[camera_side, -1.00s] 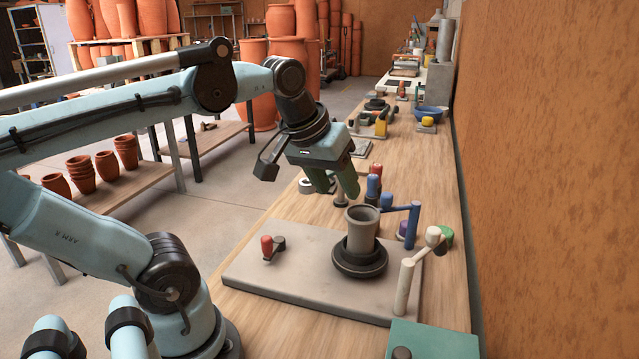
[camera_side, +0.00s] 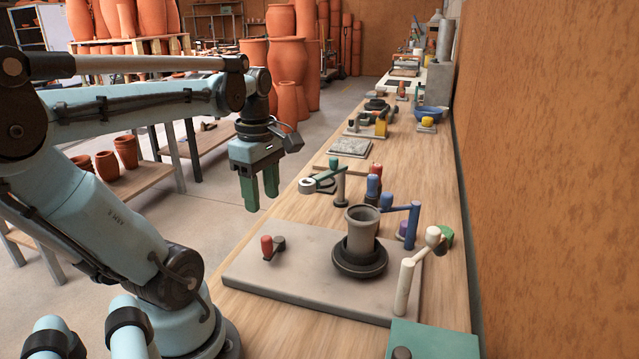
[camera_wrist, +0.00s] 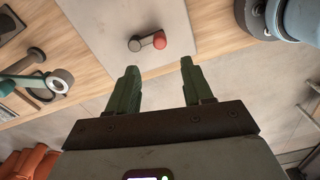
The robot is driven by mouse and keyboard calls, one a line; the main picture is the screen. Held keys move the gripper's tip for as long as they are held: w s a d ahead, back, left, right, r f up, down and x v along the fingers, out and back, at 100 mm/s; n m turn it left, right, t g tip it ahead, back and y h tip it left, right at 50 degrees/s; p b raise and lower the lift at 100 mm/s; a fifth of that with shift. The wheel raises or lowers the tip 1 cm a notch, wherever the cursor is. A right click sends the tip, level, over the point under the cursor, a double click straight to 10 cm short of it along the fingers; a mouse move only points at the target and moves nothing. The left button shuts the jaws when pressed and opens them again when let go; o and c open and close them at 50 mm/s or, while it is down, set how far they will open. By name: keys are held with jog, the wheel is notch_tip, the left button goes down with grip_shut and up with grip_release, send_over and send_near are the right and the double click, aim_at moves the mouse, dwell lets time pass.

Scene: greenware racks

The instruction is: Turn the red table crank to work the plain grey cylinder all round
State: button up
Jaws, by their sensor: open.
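The red table crank (camera_side: 267,247) stands at the left part of a grey board, a red knob on a short dark arm. It also shows in the wrist view (camera_wrist: 158,40), ahead of the fingers. The plain grey cylinder (camera_side: 362,232) stands upright on a dark round turntable (camera_side: 360,260) on the same board. A blue-armed post (camera_side: 412,226) and a white-armed post (camera_side: 405,285) stand beside it. My gripper (camera_side: 260,198) is open and empty, pointing down above and behind the crank, apart from it. Its green fingers (camera_wrist: 160,88) show spread in the wrist view.
The grey board (camera_side: 300,285) lies on the wooden bench. A green-armed post (camera_side: 338,185) stands behind it, with blue and red knobs (camera_side: 374,185) nearby. A green box (camera_side: 435,340) is at the front right. The wall closes the right side.

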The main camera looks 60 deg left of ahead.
aim_at(266, 238)
jog(key=shift+f, duration=5.95)
grip_shut()
